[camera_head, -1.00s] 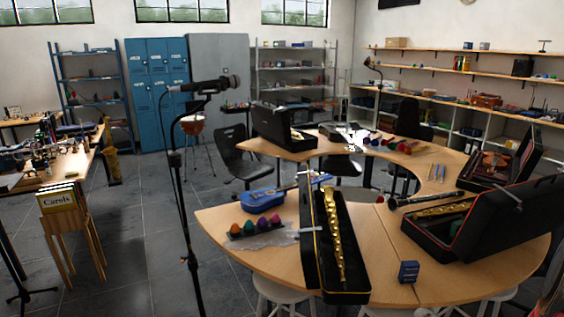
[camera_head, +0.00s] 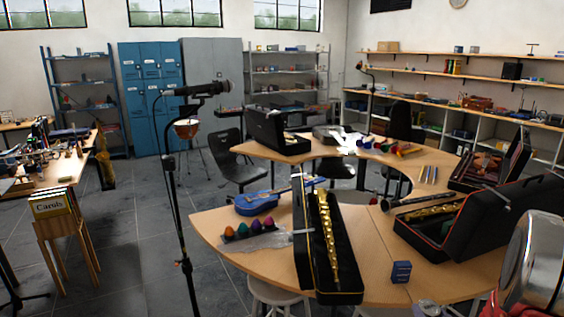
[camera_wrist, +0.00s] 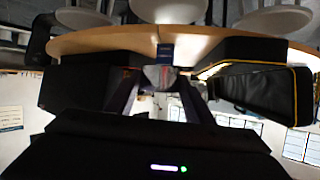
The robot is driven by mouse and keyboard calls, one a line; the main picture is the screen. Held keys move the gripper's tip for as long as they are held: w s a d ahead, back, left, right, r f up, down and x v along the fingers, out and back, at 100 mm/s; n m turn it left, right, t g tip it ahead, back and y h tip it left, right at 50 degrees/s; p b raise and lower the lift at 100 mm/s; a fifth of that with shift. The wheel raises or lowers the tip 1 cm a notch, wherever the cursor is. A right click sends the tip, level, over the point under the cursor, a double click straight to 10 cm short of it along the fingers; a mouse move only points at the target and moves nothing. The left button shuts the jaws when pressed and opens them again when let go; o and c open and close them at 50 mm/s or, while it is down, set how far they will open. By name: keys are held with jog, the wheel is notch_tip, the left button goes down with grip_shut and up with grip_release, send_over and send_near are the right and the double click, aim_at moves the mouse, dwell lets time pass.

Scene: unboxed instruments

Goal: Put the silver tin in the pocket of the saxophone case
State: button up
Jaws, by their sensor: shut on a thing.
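In the wrist view my gripper (camera_wrist: 162,98) is shut on a small grey, silvery thing (camera_wrist: 160,75), which fits the silver tin; it is dark and partly hidden by the fingers. Two open black cases with brass-coloured instruments lie on the curved table: a long narrow one (camera_head: 306,270) in the middle and a wider one (camera_head: 425,245) to its right, its lid raised. I cannot tell surely which is the saxophone case, and no pocket shows clearly. In the wrist view the orange-trimmed narrow case (camera_wrist: 270,88) is right of my gripper and a dark case (camera_wrist: 75,82) left.
A small blue box (camera_head: 401,272) stands between the cases on the wooden table (camera_head: 375,255); it also shows beyond my fingers in the wrist view (camera_wrist: 165,52). A blue ukulele (camera_head: 258,202) and coloured eggs (camera_head: 242,230) lie left. A microphone stand (camera_head: 178,200) stands left of the table.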

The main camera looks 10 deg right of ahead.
jog(key=w+a+r+n+y, duration=0.1)
jog(key=w+a, duration=0.3)
jog(key=a, duration=0.7)
jog(key=w+a+r+n+y, duration=0.1)
jog(key=w+a+r, duration=0.3)
jog(key=a, duration=0.8)
jog(key=w+a+r+n+y, duration=0.2)
jog(key=w+a, duration=0.4)
jog(key=a, duration=0.6)
jog(key=shift+w+r+t+y, duration=0.15)
jog(key=shift+r+t+y, duration=0.25)
jog(key=shift+r, duration=0.3)
jog(key=shift+s+d, duration=0.3)
jog(key=shift+s, duration=0.55)
